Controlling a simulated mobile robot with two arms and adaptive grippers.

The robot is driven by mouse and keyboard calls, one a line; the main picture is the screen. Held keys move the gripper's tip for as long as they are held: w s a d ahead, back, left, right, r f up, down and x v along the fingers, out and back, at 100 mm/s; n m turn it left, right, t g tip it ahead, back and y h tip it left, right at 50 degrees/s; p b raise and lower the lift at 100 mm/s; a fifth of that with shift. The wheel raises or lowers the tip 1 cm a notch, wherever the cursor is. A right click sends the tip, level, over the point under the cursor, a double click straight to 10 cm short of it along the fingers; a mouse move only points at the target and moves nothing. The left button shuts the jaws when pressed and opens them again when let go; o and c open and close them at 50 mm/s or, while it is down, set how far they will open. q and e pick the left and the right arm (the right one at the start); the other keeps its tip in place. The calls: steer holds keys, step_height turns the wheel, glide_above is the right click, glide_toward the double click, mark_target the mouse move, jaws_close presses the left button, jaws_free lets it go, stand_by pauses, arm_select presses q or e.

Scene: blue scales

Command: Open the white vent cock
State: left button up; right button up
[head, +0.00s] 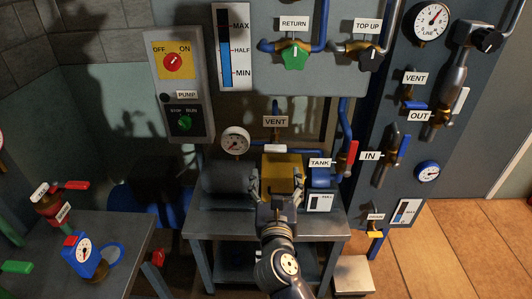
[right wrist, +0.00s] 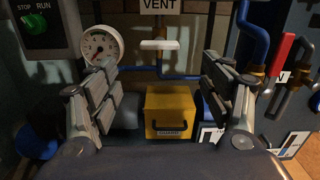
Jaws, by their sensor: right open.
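The white vent cock has a flat white lever (head: 282,148) on a short brass body, below a VENT label (head: 276,121) and behind the yellow box. In the right wrist view the white lever (right wrist: 160,44) lies crosswise, straight ahead between my fingers. My right gripper (head: 276,178) is open and empty, with its two fingers wide apart. It is in front of the cock and apart from it, around the level of the yellow box. It also shows in the right wrist view (right wrist: 162,75). My left gripper is not in view.
The yellow box (right wrist: 166,108) stands below the cock. A pressure gauge (right wrist: 100,44) is at left; the red TANK lever (head: 352,156) is at right. A second VENT cock with a blue lever (head: 415,105) is on the right panel. A side table (head: 125,235) is at left.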

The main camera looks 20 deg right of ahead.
mark_target(276, 151)
steer(key=shift+m, duration=0.4)
steer(key=x, duration=0.3)
steer(key=p+x, duration=0.1)
steer(key=x, duration=0.6)
steer(key=shift+w+d+r+p, duration=0.1)
steer(key=shift+w+r+p, duration=0.25)
steer(key=c, duration=1.1)
